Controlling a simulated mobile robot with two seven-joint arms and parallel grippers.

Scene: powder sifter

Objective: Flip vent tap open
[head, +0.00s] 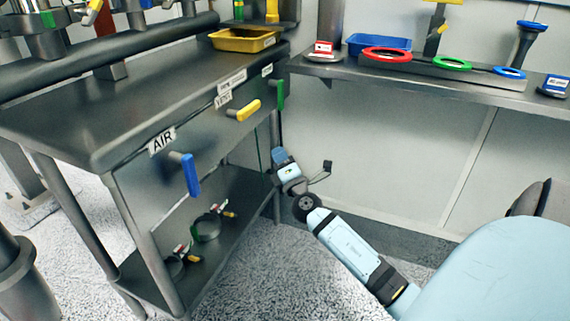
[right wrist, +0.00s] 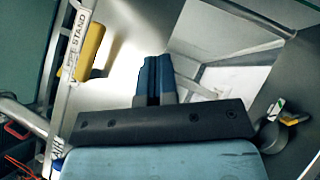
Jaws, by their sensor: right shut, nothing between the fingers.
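The vent tap has a yellow handle (head: 249,110) on the front panel of the bench, beside a VENT label (head: 223,99). The handle lies roughly sideways, tilted up to the right. A yellow handle (right wrist: 91,49) also shows in the right wrist view, left of my fingers and apart from them. My right gripper (head: 279,154) is low in front of the bench's right end, below and to the right of the yellow handle. In the right wrist view its blue fingers (right wrist: 154,79) are together and empty. My left gripper is out of view.
A blue handle (head: 187,174) hangs down under the AIR label (head: 162,140), and a green handle (head: 280,95) hangs at the panel's right. The lower shelf (head: 170,272) holds small clamp-like rings. A yellow tray (head: 243,40) sits on top. Floor in front is clear.

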